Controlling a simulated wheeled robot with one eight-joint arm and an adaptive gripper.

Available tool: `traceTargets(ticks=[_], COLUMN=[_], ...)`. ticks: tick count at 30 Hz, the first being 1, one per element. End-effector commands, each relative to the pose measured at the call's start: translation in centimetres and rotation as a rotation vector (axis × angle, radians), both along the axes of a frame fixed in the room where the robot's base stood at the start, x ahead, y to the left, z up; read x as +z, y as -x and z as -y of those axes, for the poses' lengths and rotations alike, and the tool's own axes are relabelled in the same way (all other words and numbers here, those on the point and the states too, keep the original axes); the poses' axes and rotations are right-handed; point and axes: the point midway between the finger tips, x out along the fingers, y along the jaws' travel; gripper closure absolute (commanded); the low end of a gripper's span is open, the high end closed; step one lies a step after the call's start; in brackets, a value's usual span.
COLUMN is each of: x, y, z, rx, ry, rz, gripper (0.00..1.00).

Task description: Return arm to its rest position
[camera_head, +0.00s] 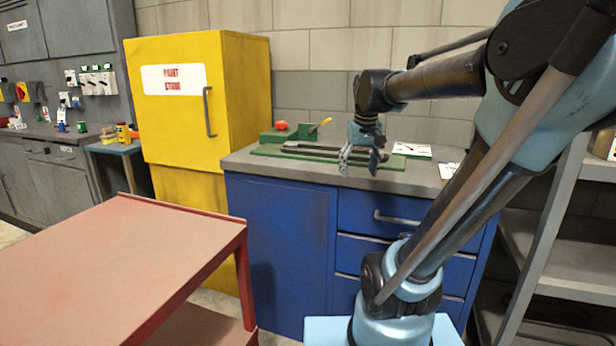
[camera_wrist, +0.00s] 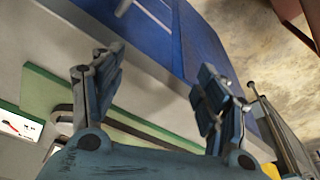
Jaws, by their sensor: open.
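My arm reaches from the right of the head view over a blue cabinet (camera_head: 280,240) with a grey top. My gripper (camera_head: 359,160) hangs at the arm's end, pointing down, in front of a green board (camera_head: 268,151) on the cabinet top. In the wrist view my gripper (camera_wrist: 160,90) has its two fingers spread wide, with nothing between them. Blue drawer fronts (camera_wrist: 150,25) and the edge of the green board (camera_wrist: 45,90) show beyond the fingers.
A yellow cabinet (camera_head: 180,110) stands left of the blue one. A red cart (camera_head: 110,250) fills the lower left. Grey shelves (camera_head: 560,255) stand at the right, close to my arm. Papers (camera_head: 412,150) lie on the cabinet top.

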Motion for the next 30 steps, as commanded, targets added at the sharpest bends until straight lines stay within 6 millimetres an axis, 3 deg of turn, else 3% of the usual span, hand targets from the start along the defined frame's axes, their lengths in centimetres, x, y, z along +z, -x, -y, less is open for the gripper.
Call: traceTargets(ticks=[1, 6, 15, 21, 30], x=[-1.5, -6.2, -14.9, -18.1, -18.5], y=[1.8, 7.0, 14.8, 17.3, 17.7], z=[0.5, 1.8, 3.3, 3.7, 3.7], rx=[-0.011, -0.044, -0.098, -0.115, -0.118], ry=[0.001, 0.004, 0.008, 0.009, 0.009], rz=[-0.004, -0.020, -0.044, -0.054, -0.055], gripper=[0.32, 0.32, 0.32, 0.32, 0.32])
